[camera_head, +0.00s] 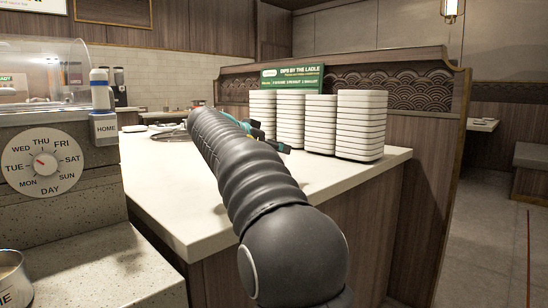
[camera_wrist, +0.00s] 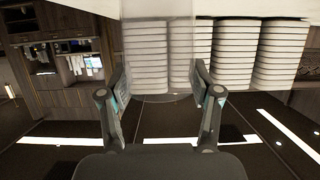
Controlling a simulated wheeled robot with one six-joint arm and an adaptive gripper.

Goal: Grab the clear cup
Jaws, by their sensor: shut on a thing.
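In the wrist view, which looks upside down, the clear cup (camera_wrist: 158,84) stands between the two fingers of my gripper (camera_wrist: 160,73). It is see-through, and the white stacks show through it. The fingers are closed against its two sides. In the head view my gripper (camera_head: 268,138) is at the far end of my dark arm, over the counter and close to the white stacks. The arm covers most of it there, and I cannot make out the cup in that view.
Stacks of white trays (camera_head: 360,125) stand along the right of the pale counter (camera_head: 190,210), before a green sign (camera_head: 292,76) and a wooden partition (camera_head: 425,85). A day dial (camera_head: 42,163) and a HOME bottle (camera_head: 102,110) are at left. The counter's near left is clear.

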